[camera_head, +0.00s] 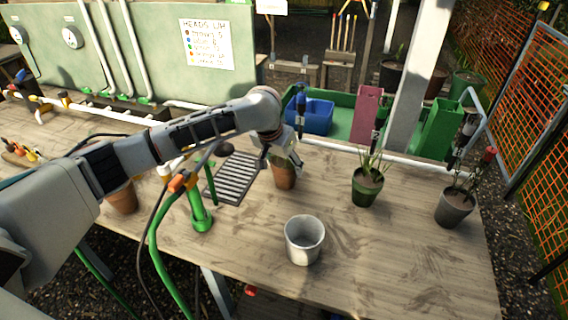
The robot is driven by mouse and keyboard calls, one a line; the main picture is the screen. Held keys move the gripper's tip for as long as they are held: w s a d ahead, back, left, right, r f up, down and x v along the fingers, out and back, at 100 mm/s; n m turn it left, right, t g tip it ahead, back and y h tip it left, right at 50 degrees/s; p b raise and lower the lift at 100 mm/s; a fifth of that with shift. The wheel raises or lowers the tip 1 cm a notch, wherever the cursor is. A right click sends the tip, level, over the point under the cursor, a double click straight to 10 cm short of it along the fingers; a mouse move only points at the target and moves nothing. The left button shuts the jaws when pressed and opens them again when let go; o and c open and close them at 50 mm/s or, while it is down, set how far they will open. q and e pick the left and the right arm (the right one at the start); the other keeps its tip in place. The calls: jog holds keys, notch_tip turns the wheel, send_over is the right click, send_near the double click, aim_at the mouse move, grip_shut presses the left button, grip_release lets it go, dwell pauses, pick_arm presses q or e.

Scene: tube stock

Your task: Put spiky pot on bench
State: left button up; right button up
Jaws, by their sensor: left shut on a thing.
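My left gripper (284,162) reaches in from the left and is shut on a terracotta pot (285,177) near the middle of the wooden bench (380,255). The pot looks upright and sits at or just above the bench top; I cannot tell if it touches. My gripper covers its top, so any plant in it is hidden. A green pot (365,193) with thin, spiky upright leaves stands on the bench to the right. My right gripper is not in view.
An empty pale metal pot (304,241) stands in front of the held pot. A grey pot (453,209) with a plant stands at right. A black slatted grate (234,178) and green pipe stand (201,218) are left. The bench's front right is clear.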

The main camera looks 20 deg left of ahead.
pick_arm(q)
jog(key=o, duration=1.3)
jog(key=shift+f, duration=0.1)
jog(key=v, duration=1.2)
